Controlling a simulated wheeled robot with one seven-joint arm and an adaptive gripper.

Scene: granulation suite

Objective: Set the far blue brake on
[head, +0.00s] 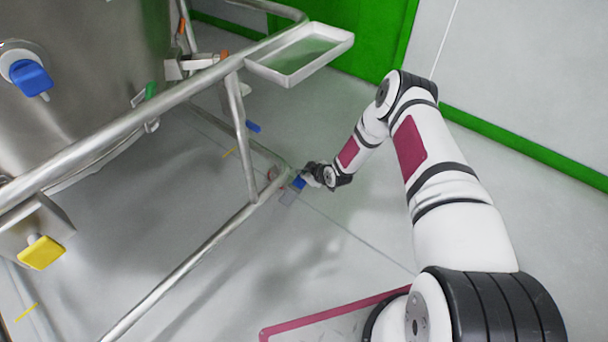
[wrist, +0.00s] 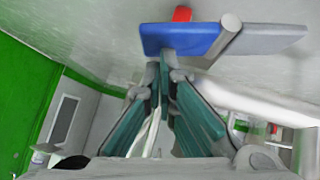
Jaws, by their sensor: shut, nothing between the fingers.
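A blue brake pedal (head: 299,183) with a grey plate (head: 289,196) beside it shows at the lower corner of the steel frame in the head view. In the wrist view the blue pedal (wrist: 180,39) is a flat plate, with the grey plate (wrist: 268,40) to its right across a round bar. My gripper (head: 307,177) is at this pedal. Its shut, empty fingertips (wrist: 162,60) overlap the pedal's edge in the wrist view; I cannot tell whether they touch. Another blue piece (head: 253,127) shows farther up the head view, beyond the frame's leg.
The steel frame's rails (head: 180,281) and a white tray (head: 298,76) stand left of my arm. A steel vessel (head: 95,60) with a blue handle (head: 31,77) and a yellow handle (head: 41,252) is at the left.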

